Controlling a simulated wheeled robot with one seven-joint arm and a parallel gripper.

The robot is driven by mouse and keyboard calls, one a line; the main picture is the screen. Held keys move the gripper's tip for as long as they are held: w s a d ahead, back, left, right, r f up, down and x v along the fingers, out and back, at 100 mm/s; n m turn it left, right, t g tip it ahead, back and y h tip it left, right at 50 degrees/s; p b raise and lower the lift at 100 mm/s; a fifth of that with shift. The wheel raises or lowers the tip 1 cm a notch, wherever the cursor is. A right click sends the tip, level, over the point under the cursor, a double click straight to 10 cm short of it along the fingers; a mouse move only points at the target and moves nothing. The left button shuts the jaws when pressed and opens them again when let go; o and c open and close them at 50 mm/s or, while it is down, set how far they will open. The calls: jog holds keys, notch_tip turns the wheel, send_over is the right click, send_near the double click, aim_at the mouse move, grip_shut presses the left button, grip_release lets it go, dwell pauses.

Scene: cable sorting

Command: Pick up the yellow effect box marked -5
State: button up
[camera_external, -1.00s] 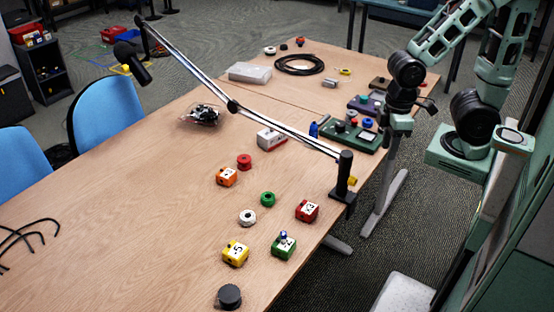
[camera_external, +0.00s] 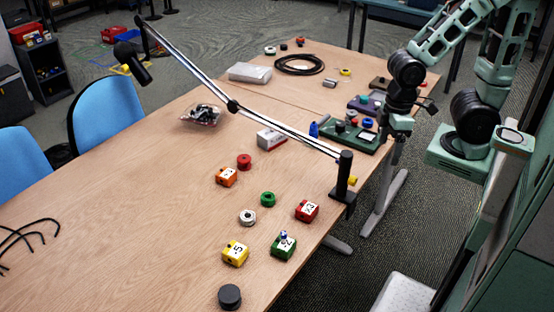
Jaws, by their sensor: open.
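The yellow effect box (camera_external: 235,253) marked -5 sits upright on the wooden table near its front, with its label on top. My gripper (camera_external: 394,143) hangs at the end of my arm by the table's right edge, far up and right of the yellow box. It is open and appears empty; its fingers are small and hard to make out. Nothing hides the yellow box.
A green box (camera_external: 284,246) marked -2 stands close right of the yellow box. A red box (camera_external: 307,210), a white ring (camera_external: 248,217) and a dark knob (camera_external: 229,296) are nearby. The lamp arm (camera_external: 280,128) spans the table. Table left of the yellow box is clear.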

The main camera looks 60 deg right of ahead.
jog(key=w+a+f+m+g+y+b, duration=0.3)
jog(key=w+a+f+m, duration=0.25)
jog(key=a, duration=0.25)
jog(key=m+t+y+b, duration=0.2)
jog(key=m+y+b, duration=0.6)
jog(key=m, duration=1.1)
send_near(237, 247)
jog(key=shift+y, duration=0.9)
jog(key=p+x, duration=0.1)
jog(key=x, duration=0.1)
jog(key=f+p+x, duration=0.1)
jog(key=x, duration=0.2)
jog(key=p+x, duration=0.1)
jog(key=x, duration=0.1)
jog(key=shift+s+d+f, duration=0.1)
jog(key=shift+s+f, duration=0.05)
jog(key=shift+f, duration=0.35)
jog(key=p+x, duration=0.1)
jog(key=x, duration=0.4)
jog(key=shift+r, duration=0.1)
jog(key=c, duration=1.1)
